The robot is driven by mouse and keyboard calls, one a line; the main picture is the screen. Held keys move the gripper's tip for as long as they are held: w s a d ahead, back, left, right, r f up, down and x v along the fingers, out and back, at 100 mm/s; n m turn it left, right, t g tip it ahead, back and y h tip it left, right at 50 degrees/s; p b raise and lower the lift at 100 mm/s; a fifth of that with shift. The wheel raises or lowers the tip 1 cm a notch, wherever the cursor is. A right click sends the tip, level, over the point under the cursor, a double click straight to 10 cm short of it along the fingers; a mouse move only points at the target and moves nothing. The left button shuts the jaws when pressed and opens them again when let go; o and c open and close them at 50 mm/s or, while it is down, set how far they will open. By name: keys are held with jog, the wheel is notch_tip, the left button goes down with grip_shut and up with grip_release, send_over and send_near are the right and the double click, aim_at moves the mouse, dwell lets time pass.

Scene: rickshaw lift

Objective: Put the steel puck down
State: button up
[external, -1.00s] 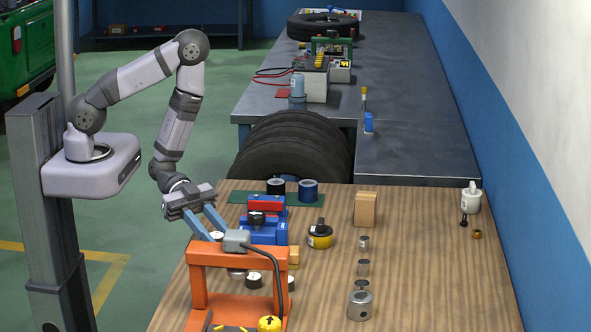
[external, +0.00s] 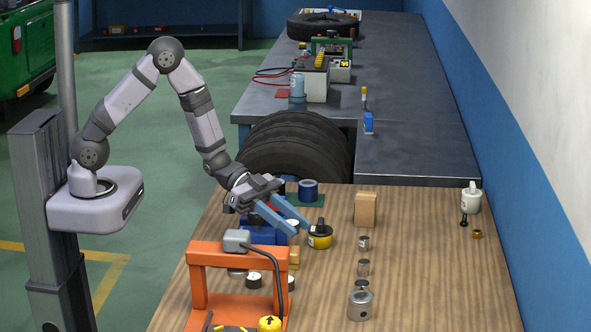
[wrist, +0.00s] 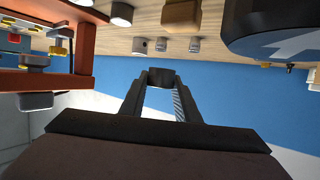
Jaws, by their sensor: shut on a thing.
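My gripper (external: 296,228), with long blue fingers, is shut on a small puck (external: 293,225) with a pale top, taken as the steel puck. In the wrist view the puck (wrist: 160,76) looks dark and sits between the fingertips. It appears to be held above the wooden table (external: 430,270), just left of a yellow and black round object (external: 320,237). Its exact height is hard to tell. The fingers and arm partly hide the blue vise-like tool (external: 266,233).
Several grey metal cylinders (external: 363,267) form a column to the right. A wooden block (external: 365,209) stands behind them. The table's right part is mostly clear.

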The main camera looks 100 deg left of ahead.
jog(key=w+a+r+n+t+y+b, duration=0.1)
jog(key=w+a+r+n+y, duration=0.5)
jog(key=w+a, duration=0.45)
jog(key=w+a+r+n+t+y+b, duration=0.1)
jog(key=w+a+r+n+y, duration=0.5)
jog(key=a, duration=0.8)
jog(key=y, duration=0.1)
send_over(366, 196)
jog(key=shift+f, duration=1.95)
jog(key=shift+m+g, duration=0.3)
jog(key=shift+m, duration=0.1)
jog(key=shift+w+a+f+p, duration=0.1)
jog(key=shift+f+p, duration=0.65)
jog(key=shift+f, duration=1.65)
jog(key=shift+a+f+p, duration=0.1)
jog(key=shift+f+p, duration=0.65)
jog(key=shift+f, duration=1.6)
jog(key=shift+f, duration=0.15)
jog(key=o, duration=1.2)
